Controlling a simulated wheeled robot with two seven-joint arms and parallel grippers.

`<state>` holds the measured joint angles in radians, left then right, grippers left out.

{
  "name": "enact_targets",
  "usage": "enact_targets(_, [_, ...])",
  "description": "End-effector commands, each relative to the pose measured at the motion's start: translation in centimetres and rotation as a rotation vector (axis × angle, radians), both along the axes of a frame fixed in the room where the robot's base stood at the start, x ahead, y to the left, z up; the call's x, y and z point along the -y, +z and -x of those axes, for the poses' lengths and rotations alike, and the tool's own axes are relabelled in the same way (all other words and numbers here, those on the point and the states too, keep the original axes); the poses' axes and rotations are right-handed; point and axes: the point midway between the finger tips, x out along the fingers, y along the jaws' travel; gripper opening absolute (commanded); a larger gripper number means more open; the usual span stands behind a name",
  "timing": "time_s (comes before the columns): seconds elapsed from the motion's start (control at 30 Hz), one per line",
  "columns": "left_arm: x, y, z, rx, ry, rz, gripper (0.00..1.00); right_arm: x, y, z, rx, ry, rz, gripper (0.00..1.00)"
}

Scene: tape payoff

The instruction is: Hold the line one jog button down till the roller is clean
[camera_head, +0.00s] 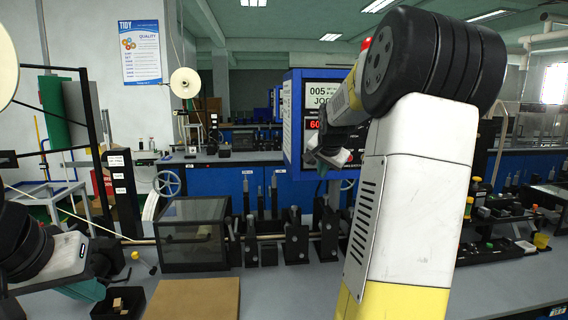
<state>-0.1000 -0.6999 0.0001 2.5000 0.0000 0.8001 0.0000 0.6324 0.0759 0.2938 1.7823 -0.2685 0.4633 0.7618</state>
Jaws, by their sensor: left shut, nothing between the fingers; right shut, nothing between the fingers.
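A blue control panel (296,125) stands at the centre, with a white display (321,95) reading "005" and "JO" and a red readout (313,125). My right gripper (322,163) is shut and empty in front of the panel's lower part. Whether it touches a button I cannot tell; the jog button is not visible, and my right arm hides the panel's right side.
A clear-sided dark box (190,235) and a row of black shaft supports (295,245) stand on the grey bench. A brown board (193,299) lies in front, beside a small black bin (118,303). White tape reels (185,83) stand at the left. Bench front right of the board is clear.

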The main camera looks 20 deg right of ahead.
Motion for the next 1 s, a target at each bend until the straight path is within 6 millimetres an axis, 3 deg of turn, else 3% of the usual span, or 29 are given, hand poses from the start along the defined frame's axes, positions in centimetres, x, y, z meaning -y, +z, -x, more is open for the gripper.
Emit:
enact_targets(0.37, [0.0,0.0,0.0,0.0,0.0,0.0,0.0,0.0,0.0,-0.4,-0.001,0.004,0.002,0.0])
enact_targets(1.0, [0.0,0.0,0.0,0.0,0.0,0.0,0.0,1.7,0.0,-7.8,-0.001,0.004,0.0,0.0])
